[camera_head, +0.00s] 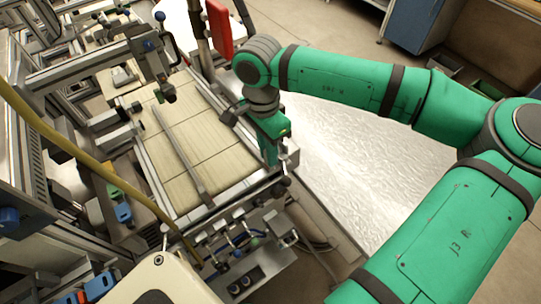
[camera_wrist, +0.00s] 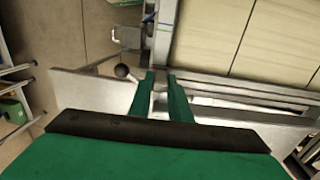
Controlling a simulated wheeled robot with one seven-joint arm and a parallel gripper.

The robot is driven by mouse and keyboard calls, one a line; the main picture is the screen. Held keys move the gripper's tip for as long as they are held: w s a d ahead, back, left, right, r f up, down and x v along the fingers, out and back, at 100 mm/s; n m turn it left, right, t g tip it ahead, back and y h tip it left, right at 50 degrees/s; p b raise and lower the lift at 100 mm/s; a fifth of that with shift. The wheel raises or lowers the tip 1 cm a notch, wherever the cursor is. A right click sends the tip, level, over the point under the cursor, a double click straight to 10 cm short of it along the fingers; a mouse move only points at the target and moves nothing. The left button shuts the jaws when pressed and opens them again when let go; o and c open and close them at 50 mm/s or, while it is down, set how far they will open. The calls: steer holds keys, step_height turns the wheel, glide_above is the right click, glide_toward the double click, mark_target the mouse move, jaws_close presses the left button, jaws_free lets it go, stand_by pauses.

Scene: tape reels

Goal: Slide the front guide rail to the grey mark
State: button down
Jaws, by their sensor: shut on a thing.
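My gripper (camera_head: 283,160) is at the near right corner of the pale belt (camera_head: 222,160). In the wrist view its two green fingers (camera_wrist: 161,78) are close together at the end of a long silver rail along the belt's edge. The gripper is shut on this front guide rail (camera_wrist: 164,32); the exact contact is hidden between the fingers. Another long grey rail (camera_head: 181,150) lies lengthwise across the belt, apart from the gripper. I cannot make out the grey mark in either view.
Handles and a control box (camera_head: 242,280) are below the belt's near end. A yellow hose (camera_head: 75,150) runs along the left. A shiny pale sheet (camera_head: 345,165) lies right of the belt.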

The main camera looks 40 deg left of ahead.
steer(key=shift+w, duration=0.1)
steer(key=c, duration=1.6)
jaws_free()
steer(key=shift+c, duration=0.2)
step_height(320, 180, up, 11)
steer(key=a, duration=0.1)
steer(key=shift+a+f, duration=0.1)
steer(key=shift+f, duration=0.05)
